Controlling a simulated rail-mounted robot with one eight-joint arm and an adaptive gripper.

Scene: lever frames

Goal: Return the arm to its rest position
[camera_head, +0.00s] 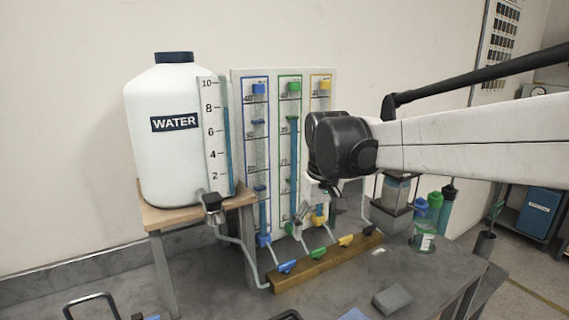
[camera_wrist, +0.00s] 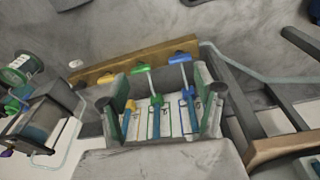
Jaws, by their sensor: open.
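My arm (camera_head: 470,135) reaches in from the right in the head view. My gripper (camera_head: 304,212) hangs in front of the gauge panel (camera_head: 264,75), above the wooden lever bar (camera_head: 322,268). In the wrist view my gripper (camera_wrist: 162,98) has its two fingers spread apart, with nothing held between them. The bar carries blue (camera_head: 286,267), green (camera_head: 319,251) and yellow (camera_head: 346,240) levers. These levers also show beyond the fingers in the wrist view. My wrist hides part of the panel's right side.
A white water tank (camera_head: 168,130) stands on a wooden-topped stand (camera_head: 190,215) at left. A grey block (camera_head: 392,299) lies at the table's front right. Green spools (camera_head: 424,225) and a dark-framed container (camera_head: 396,193) stand at right. Thin hoses run near the bar.

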